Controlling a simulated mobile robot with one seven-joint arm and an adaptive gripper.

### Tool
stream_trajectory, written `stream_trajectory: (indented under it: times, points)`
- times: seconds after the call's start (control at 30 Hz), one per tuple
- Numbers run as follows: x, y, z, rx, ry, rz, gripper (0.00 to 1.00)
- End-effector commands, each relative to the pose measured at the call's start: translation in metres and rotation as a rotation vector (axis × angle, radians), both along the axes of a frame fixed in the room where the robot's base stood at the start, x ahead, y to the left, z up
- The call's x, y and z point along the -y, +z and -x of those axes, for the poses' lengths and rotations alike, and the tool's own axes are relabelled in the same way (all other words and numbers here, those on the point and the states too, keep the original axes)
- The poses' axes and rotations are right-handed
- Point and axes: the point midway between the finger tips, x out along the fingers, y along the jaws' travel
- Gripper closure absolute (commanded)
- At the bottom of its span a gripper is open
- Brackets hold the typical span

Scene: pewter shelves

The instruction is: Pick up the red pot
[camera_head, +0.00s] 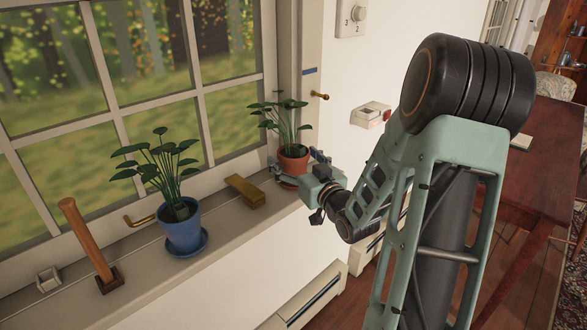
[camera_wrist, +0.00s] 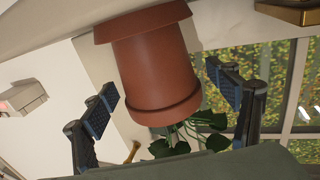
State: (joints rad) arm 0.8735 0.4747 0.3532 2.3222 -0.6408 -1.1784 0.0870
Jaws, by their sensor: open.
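The red pot (camera_head: 294,161) is terracotta-coloured, holds a leafy green plant (camera_head: 284,120), and stands at the right end of the window sill. My gripper (camera_head: 303,168) is at the pot, with its fingers spread to either side of it. In the wrist view the red pot (camera_wrist: 155,65) appears upside down between the two dark finger pads of my gripper (camera_wrist: 165,105). Both pads look apart from the pot, with a gap on each side. A saucer-like red rim shows at the pot's base. My wrist partly hides the pot's lower right in the head view.
A blue pot (camera_head: 181,230) with a plant stands on the sill to the left. A brass-coloured block (camera_head: 245,191) lies between the pots. A wooden-handled object (camera_head: 87,241) and a small white block (camera_head: 49,279) are further left. The window and wall are close behind.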

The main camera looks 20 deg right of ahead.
Motion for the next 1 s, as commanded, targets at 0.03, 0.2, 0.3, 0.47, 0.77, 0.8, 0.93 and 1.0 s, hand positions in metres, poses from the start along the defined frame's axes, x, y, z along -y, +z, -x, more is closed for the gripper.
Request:
stream_trajectory:
  times: [0.03, 0.2, 0.3, 0.47, 0.77, 0.8, 0.93, 1.0]
  points:
    - [-0.0003, -0.0001, -0.0012, 0.0, 0.0, 0.0, 0.19]
    - [-0.0002, 0.0001, -0.001, 0.0, 0.0, 0.0, 0.19]
    - [-0.0002, 0.0001, -0.0009, 0.0, 0.0, 0.0, 0.3]
    - [-0.0001, 0.0002, -0.0007, 0.0, 0.0, 0.0, 0.48]
    - [0.0, 0.0001, -0.0006, 0.0, 0.0, 0.0, 0.81]
    - [0.0001, 0.0001, -0.0006, 0.0, 0.0, 0.0, 0.85]
    - [0.0002, 0.0028, -0.0012, 0.006, 0.0, 0.002, 0.92]
    - [0.0002, 0.0028, -0.0011, 0.006, 0.0, 0.002, 0.92]
